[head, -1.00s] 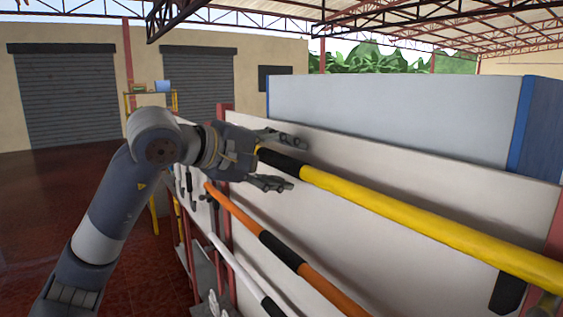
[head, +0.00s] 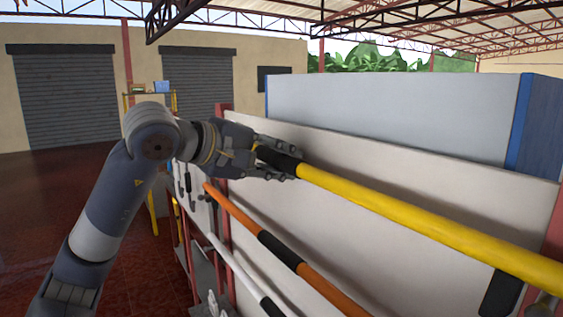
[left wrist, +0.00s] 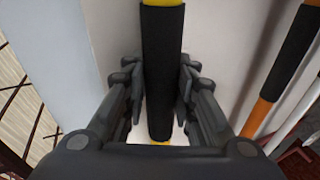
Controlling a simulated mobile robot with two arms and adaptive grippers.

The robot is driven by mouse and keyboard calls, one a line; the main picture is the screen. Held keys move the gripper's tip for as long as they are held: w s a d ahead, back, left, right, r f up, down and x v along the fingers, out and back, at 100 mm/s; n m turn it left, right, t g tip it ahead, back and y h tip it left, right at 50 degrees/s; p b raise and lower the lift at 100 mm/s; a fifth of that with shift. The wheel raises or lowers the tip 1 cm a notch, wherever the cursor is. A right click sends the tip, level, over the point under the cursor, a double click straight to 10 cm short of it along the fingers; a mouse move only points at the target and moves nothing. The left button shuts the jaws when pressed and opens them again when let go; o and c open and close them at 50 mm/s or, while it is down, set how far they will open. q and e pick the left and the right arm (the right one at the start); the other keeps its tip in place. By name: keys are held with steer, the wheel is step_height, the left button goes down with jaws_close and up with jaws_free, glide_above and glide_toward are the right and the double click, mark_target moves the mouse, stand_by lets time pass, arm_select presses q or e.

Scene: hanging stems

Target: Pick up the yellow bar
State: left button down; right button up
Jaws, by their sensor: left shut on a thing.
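The yellow bar (head: 420,222) is long, with a black grip section near its left end. It runs along the top of a white panel and slants down to the right in the head view. My left gripper (head: 284,163) is shut on the bar's black section (head: 270,156). In the left wrist view the fingers (left wrist: 160,88) stand on both sides of the black section (left wrist: 162,60), with yellow (left wrist: 162,3) showing at its top end. My right gripper is not in view.
An orange bar (head: 235,213) with a black section and a white bar (head: 232,264) hang lower on the white panel (head: 400,170). A large grey-white box with blue edges (head: 395,112) stands behind. Red floor (head: 60,200) is open at left.

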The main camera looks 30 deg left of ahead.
arm_select(q)
steer(key=shift+s+a+r, duration=0.1)
steer(key=shift+s+r, duration=0.05)
step_height(320, 180, up, 6)
steer(key=shift+r, duration=0.1)
steer(key=shift+s+a+r, duration=0.15)
steer(key=s+a+b, duration=0.2)
steer(key=s+a, duration=0.1)
steer(key=s, duration=0.6)
steer(key=s+a+b, duration=0.3)
steer(key=s+a, duration=0.1)
steer(key=s, duration=0.5)
